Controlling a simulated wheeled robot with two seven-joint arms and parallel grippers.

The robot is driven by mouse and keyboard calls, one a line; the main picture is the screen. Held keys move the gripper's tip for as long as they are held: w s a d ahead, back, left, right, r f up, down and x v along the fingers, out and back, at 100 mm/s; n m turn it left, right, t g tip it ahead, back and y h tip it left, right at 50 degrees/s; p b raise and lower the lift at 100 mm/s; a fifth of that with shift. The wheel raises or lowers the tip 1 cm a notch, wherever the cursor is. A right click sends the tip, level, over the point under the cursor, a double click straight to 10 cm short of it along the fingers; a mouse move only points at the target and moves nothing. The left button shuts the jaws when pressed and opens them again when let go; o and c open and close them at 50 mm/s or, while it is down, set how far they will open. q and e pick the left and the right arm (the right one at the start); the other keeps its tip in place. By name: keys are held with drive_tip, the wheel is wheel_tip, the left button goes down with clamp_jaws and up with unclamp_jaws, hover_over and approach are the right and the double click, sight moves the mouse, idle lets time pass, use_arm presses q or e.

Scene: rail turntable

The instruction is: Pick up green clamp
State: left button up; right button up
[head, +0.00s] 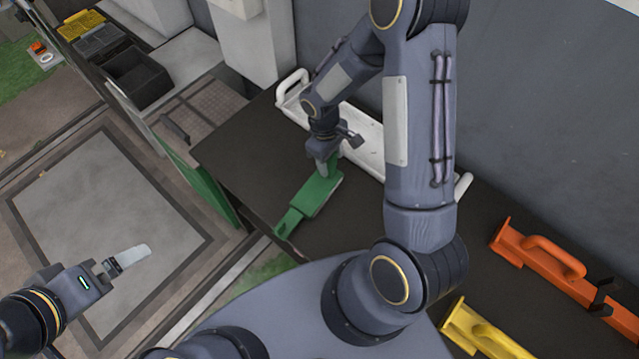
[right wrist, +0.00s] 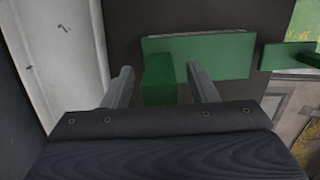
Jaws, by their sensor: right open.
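The green clamp (head: 313,194) lies on the dark tabletop, its narrow end towards the lower left. In the right wrist view its upright green block (right wrist: 160,80) stands between the fingers, with the flat green body (right wrist: 222,57) behind it. My right gripper (head: 326,165) is at the clamp's upper end, pointing down. In the right wrist view the right gripper (right wrist: 163,85) is open, with a finger on each side of the block and a gap at least on the right. My left gripper (head: 128,258) is over the floor at left, away from the clamp; its jaw gap is unclear.
A white tray-like piece (head: 362,138) with handles lies behind the clamp, close to my right gripper. An orange handled piece (head: 545,262) and a yellow piece (head: 485,338) lie at right on the dark table (head: 245,150). Black bins (head: 135,78) stand upper left.

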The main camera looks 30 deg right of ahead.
drive_tip(key=shift+c, duration=0.4)
clamp_jaws()
drive_tip(key=shift+r, duration=0.2)
